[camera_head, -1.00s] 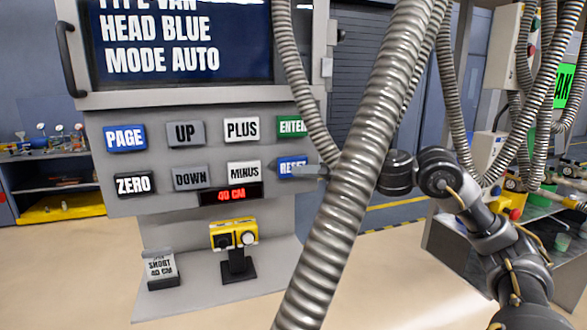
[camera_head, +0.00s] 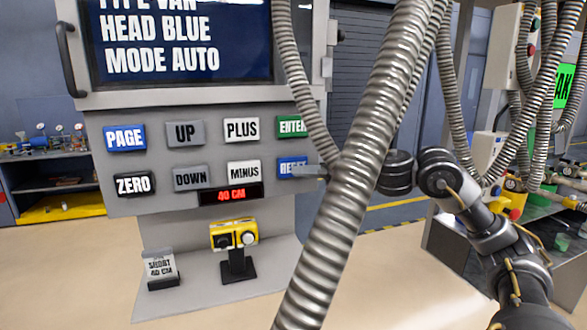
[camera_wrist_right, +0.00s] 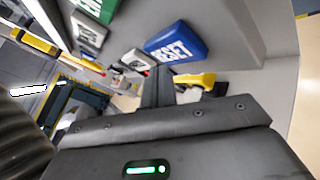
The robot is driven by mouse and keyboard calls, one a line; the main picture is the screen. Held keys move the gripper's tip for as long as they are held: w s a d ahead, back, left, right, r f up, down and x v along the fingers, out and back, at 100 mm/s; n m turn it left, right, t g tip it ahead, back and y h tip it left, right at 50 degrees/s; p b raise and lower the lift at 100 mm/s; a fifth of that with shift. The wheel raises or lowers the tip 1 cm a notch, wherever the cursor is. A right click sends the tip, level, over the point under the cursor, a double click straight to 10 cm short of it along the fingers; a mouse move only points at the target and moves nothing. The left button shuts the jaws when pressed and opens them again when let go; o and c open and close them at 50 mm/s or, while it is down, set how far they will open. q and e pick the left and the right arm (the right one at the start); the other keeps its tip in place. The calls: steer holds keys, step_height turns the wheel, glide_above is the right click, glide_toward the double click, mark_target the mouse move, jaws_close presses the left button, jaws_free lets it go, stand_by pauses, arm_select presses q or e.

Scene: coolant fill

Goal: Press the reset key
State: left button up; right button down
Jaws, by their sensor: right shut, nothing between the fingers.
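The blue RESET key (camera_head: 291,164) is at the right end of the lower key row on the grey panel. My right gripper (camera_head: 300,172) is shut and empty, its tips at the key's lower right edge in the head view. A thick ribbed hose hides part of the gripper. In the right wrist view the RESET key (camera_wrist_right: 177,42) shows just beyond the dark shut fingers (camera_wrist_right: 157,72). I cannot tell whether the tips touch it. My left gripper is not in view.
The green ENTER key (camera_head: 290,126) is directly above and the white MINUS key (camera_head: 244,173) to the left. A red display (camera_head: 231,194) reads 40 CM. A ribbed hose (camera_head: 345,205) crosses in front of my right arm. A yellow device (camera_head: 234,234) stands below the keys.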

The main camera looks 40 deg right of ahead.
steer(key=shift+w+d, duration=0.15)
steer(key=shift+w, duration=0.25)
steer(key=shift+w+d+p, duration=0.15)
steer(key=shift+w+p, duration=0.3)
steer(key=shift+p, duration=0.05)
stand_by(0.7)
steer(key=shift+s, duration=0.1)
steer(key=shift+s+a+f+b, duration=0.1)
steer(key=shift+s+a+b, duration=0.1)
steer(key=shift+s+b, duration=0.4)
steer(key=shift+s+a, duration=0.1)
steer(key=shift+s, duration=0.05)
